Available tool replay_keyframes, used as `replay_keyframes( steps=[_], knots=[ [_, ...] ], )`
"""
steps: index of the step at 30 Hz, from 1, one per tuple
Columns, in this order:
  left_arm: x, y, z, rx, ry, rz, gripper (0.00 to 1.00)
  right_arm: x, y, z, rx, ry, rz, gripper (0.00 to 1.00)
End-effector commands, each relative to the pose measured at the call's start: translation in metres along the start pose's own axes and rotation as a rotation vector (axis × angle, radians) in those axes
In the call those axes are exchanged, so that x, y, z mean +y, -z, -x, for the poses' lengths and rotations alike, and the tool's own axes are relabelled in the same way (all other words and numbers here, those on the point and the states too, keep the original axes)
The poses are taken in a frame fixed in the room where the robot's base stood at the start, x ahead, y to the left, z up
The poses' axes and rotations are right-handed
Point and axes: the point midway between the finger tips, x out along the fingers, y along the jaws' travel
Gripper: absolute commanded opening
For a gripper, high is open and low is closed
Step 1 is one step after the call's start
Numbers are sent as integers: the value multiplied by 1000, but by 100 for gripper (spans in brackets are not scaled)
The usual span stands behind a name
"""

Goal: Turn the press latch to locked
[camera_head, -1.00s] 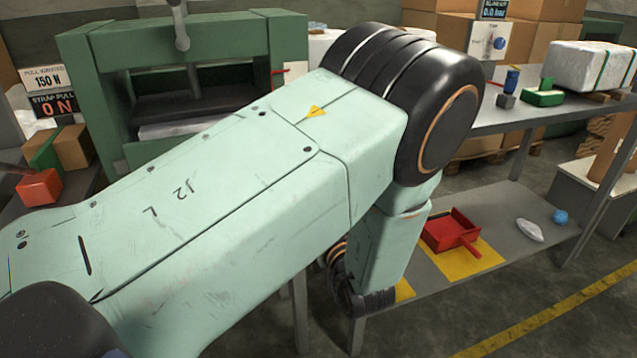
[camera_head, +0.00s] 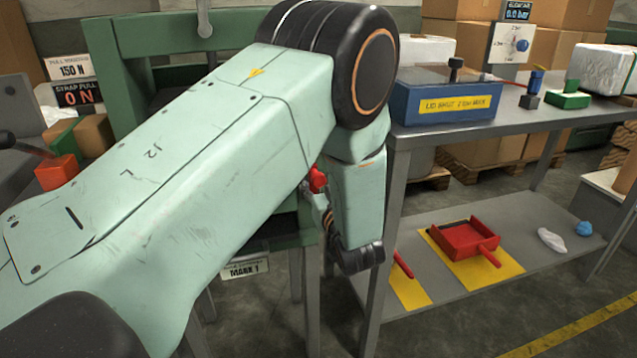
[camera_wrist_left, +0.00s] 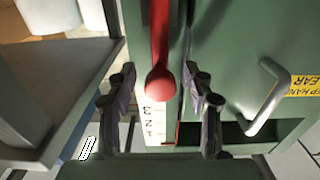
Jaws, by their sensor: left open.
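A red lever with a round red knob (camera_wrist_left: 160,82), which looks like the press latch, runs along the green press (camera_wrist_left: 225,60) in the left wrist view. The knob is at its near end. My left gripper (camera_wrist_left: 160,88) is open, with one finger on each side of the knob. I cannot tell whether either finger touches it. In the head view, my left arm covers much of the green press (camera_head: 97,38), and a small red part (camera_head: 317,180) shows beside the forearm. My right gripper is not in view.
A metal handle (camera_wrist_left: 268,97) stands out from the press at right in the wrist view. A grey table (camera_head: 450,129) carries a blue box (camera_head: 425,105). Its lower shelf (camera_head: 535,218) holds a red tray (camera_head: 462,243). Open floor lies at the lower right.

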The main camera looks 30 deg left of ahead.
Motion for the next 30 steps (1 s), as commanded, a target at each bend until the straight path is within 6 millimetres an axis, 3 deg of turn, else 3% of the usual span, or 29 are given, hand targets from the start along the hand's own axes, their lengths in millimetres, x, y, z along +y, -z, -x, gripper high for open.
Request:
replay_keyframes(
  steps=[19, 30],
  knots=[
    [0, 0, 0, -1, 0, -1, 1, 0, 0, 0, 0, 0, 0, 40],
    [0, 0, 1, 0, 0, -1, 0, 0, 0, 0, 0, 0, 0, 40]
  ],
)
